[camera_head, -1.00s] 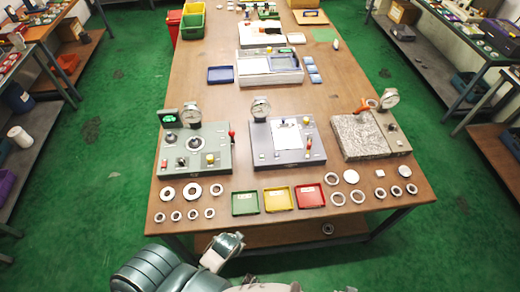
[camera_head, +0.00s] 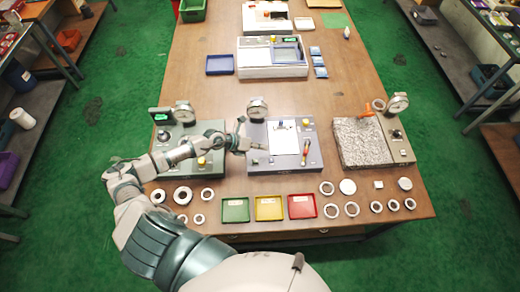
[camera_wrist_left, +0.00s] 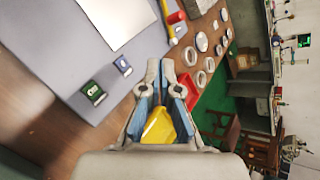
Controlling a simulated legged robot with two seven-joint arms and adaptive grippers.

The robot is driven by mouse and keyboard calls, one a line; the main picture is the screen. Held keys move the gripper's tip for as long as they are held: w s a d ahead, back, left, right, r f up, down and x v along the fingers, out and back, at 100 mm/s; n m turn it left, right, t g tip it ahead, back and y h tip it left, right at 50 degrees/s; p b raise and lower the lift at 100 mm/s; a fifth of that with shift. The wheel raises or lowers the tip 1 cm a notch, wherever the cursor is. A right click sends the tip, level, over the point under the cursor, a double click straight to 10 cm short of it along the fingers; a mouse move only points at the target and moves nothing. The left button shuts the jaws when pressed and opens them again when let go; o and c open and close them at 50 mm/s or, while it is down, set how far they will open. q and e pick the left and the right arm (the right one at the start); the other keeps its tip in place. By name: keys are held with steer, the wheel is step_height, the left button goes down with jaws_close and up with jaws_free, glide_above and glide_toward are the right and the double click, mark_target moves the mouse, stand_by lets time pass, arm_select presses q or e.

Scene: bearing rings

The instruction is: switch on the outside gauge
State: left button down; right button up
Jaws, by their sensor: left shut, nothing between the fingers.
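Three gauge stations stand across the table: a green one (camera_head: 212,165) at left, a blue-grey one (camera_head: 285,162) in the middle and a granite-plate one (camera_head: 358,143) at right. Each has a round dial; none carries a readable name. My left gripper (camera_head: 264,147) is shut and empty, over the left part of the middle station. In the left wrist view its fingertips (camera_wrist_left: 165,68) point across the station's panel (camera_wrist_left: 60,45), beside a small green switch (camera_wrist_left: 93,90) and a dark one (camera_wrist_left: 122,66). My arm hides part of the green station. My right gripper is out of view.
A green tray (camera_head: 235,220), a yellow tray (camera_head: 268,218) and a red tray (camera_head: 301,216) lie along the front edge, with metal rings on both sides. A red-handled lever (camera_head: 306,146) rises from the middle station. A blue tray (camera_head: 219,65) lies farther back.

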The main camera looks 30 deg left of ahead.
arm_select(q)
steer(key=a+m+y, duration=0.1)
steer(key=a+y, duration=0.1)
steer(key=a, duration=0.1)
steer(key=g+b, duration=0.1)
steer(key=b, duration=0.6)
glide_above(254, 161)
step_height(254, 161, down, 8)
steer(key=shift+d+r, duration=0.1)
steer(key=shift+d+f, duration=0.1)
steer(key=shift+f, duration=0.55)
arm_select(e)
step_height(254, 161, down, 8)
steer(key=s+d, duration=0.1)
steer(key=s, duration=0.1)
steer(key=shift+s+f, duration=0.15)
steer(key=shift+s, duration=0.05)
arm_select(q)
steer(key=shift+a, duration=0.2)
steer(key=shift+a+f, duration=0.1)
steer(key=shift+a, duration=0.1)
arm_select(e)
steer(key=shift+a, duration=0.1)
arm_select(q)
steer(key=shift+d, duration=0.3)
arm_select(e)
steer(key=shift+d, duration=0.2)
